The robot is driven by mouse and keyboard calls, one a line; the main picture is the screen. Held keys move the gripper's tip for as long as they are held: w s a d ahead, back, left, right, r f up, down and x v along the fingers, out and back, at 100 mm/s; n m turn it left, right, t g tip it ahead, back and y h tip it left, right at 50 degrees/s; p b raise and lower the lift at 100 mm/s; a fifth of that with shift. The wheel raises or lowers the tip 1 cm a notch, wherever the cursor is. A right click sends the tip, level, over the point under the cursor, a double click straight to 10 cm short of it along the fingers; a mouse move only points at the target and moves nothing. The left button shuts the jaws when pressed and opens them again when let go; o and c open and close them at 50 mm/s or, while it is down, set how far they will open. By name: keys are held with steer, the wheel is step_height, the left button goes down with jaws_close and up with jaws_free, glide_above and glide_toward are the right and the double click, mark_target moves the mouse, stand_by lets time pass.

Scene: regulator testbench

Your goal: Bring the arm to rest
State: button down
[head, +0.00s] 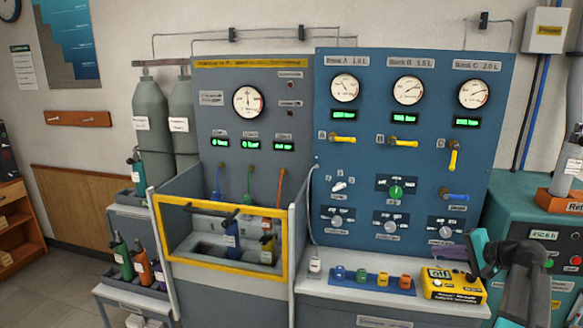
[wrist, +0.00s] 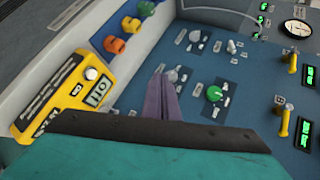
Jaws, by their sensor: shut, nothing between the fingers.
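My gripper (wrist: 161,80) shows in the wrist view as two purple fingers closed together with nothing between them. In the head view my gripper (head: 447,252) is at the lower right, in front of the lower part of the blue panel (head: 372,160). It is above and behind the yellow handheld meter (head: 453,285) on the bench ledge. My dark arm comes in from the lower right. The meter (wrist: 62,88) is at the left in the wrist view.
Coloured fittings (head: 384,279) lie on a blue strip left of the meter. Valve handles and knobs project from the panel. A yellow-framed guard (head: 222,204) surrounds a basin. A teal cabinet (head: 540,225) stands at the right. Bottles and grey cylinders (head: 150,110) stand at the left.

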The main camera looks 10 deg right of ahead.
steer(key=a+f+n+g, duration=0.1)
steer(key=a+f+g, duration=0.1)
steer(key=a+f, duration=0.4)
steer(key=a+f+n+g, duration=0.1)
steer(key=a+f, duration=0.5)
steer(key=a, duration=0.1)
steer(key=w+a+f+n+g, duration=0.1)
steer(key=a+f+n+g, duration=0.1)
steer(key=a+f, duration=0.4)
steer(key=shift+a+f+g, duration=0.3)
steer(key=shift+a, duration=0.5)
steer(key=s+a+f+n+g+h, duration=0.35)
steer(key=s+a+f, duration=0.35)
steer(key=a+f, duration=0.25)
steer(key=s+a+f+n+g+h, duration=0.2)
steer(key=s+a+f+n, duration=0.4)
steer(key=a+f, duration=0.4)
steer(key=s+f+g, duration=0.2)
steer(key=s+f, duration=0.3)
steer(key=s, duration=0.3)
steer(key=s+f+m+g, duration=0.1)
steer(key=s+f+g, duration=0.1)
steer(key=s+f, duration=0.3)
steer(key=s+f+g, duration=0.2)
steer(key=s+f, duration=0.4)
steer(key=s, duration=0.7)
steer(key=shift+a+f+m, duration=0.1)
steer(key=shift+a+m, duration=0.05)
steer(key=shift+m, duration=0.1)
